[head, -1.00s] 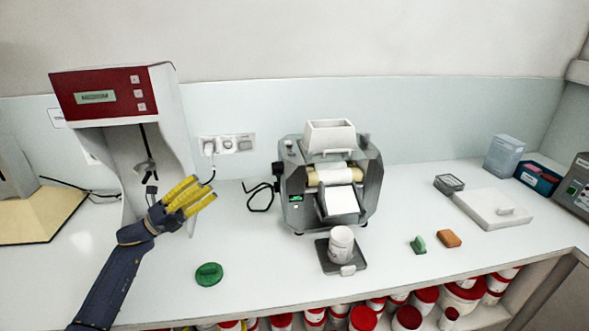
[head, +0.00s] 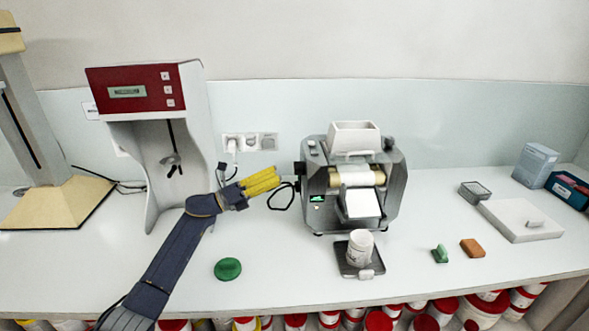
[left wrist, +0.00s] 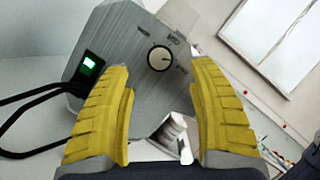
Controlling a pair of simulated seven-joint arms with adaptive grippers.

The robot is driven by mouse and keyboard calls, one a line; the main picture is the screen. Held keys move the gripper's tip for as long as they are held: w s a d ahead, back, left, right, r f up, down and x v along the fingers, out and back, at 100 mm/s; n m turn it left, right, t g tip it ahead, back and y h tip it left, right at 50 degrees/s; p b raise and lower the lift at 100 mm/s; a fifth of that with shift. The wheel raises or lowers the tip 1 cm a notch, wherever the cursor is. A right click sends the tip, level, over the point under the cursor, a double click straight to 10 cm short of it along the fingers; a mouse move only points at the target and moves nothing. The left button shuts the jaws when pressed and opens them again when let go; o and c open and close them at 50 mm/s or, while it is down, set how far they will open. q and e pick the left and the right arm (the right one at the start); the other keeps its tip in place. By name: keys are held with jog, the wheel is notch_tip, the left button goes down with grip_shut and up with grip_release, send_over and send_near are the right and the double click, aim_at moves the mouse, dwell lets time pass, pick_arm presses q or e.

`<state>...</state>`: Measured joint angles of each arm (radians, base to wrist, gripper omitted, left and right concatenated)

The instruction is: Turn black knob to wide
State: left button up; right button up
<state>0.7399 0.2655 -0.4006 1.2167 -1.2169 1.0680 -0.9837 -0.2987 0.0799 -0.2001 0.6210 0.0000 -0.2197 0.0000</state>
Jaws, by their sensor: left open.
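The grey mill (head: 355,185) stands on the bench at the middle of the head view. A small black knob (head: 299,168) sticks out of its left side. In the left wrist view the knob (left wrist: 160,58) is a pale-faced round dial with a dark rim and pointer line, on the grey side panel. Marks beside it are too small to read. My left gripper (head: 276,178) has yellow fingers and is just left of the mill, apart from it. In the left wrist view the gripper (left wrist: 161,72) is open and empty, with the knob ahead between its fingers. My right gripper is not in view.
Black cables (head: 281,196) loop beside the mill's left side. A white cup (head: 360,247) stands on a dark plate in front of the mill. A green round object (head: 228,269) lies at the bench front. A red-panelled machine (head: 133,91) stands at left.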

aim_at(299, 168)
pick_arm(q)
jog(key=shift+x, duration=3.3)
jog(key=shift+f, duration=0.1)
jog(key=shift+c, duration=0.3)
jog(key=c, duration=1.2)
